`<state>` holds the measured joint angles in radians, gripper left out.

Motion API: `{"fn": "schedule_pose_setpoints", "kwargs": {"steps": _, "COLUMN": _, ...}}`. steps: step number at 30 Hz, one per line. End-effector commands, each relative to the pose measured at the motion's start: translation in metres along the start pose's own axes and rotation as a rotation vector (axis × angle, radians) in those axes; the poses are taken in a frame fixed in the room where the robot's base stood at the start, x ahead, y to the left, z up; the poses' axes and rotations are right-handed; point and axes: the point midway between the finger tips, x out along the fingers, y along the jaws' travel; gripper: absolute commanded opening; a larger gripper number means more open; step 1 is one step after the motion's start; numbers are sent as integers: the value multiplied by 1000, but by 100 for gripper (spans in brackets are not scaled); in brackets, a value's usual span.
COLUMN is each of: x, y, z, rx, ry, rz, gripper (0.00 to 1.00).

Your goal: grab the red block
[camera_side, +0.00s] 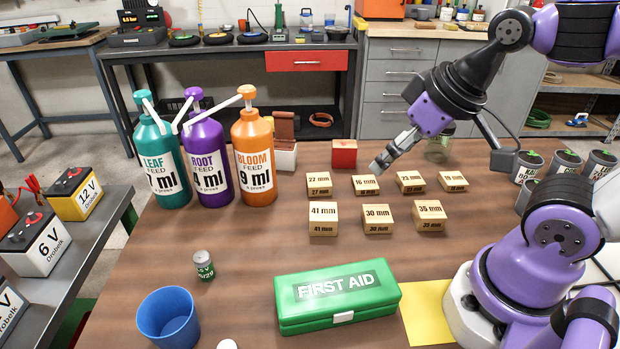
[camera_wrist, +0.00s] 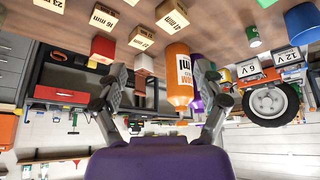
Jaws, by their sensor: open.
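The red block (camera_side: 344,153) sits on the brown table behind the wooden blocks, to the right of the orange bottle. It also shows in the wrist view (camera_wrist: 103,49), upside down, above and to the left of the left fingertip. My gripper (camera_side: 378,170) is above the table to the right of the red block, apart from it, over the 16 mm block. In the wrist view my gripper (camera_wrist: 160,85) has its two fingers spread, with nothing held between them.
Several wooden number blocks (camera_side: 376,219) stand in rows in front of the red block. Feed bottles (camera_side: 254,165) stand to its left, with a white and brown item (camera_side: 284,155) between. A glass jar (camera_side: 438,146) is at right. A green first aid box (camera_side: 300,310) lies in front.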

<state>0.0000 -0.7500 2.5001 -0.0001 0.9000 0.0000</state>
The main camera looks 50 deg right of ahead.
Motion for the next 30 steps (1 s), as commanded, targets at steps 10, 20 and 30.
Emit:
{"fn": "schedule_pose_setpoints", "kwargs": {"steps": 10, "x": 1, "y": 5, "z": -30, "rx": -68, "ry": -41, "rz": -14, "gripper": 80}}
{"fn": "schedule_pose_setpoints", "kwargs": {"steps": 20, "x": 56, "y": 75, "z": -124, "rx": -370, "ry": -157, "rz": -129, "gripper": 80}}
{"fn": "schedule_pose_setpoints", "kwargs": {"steps": 30, "x": 134, "y": 172, "z": -130, "rx": -618, "ry": -185, "rz": -257, "gripper": 80}}
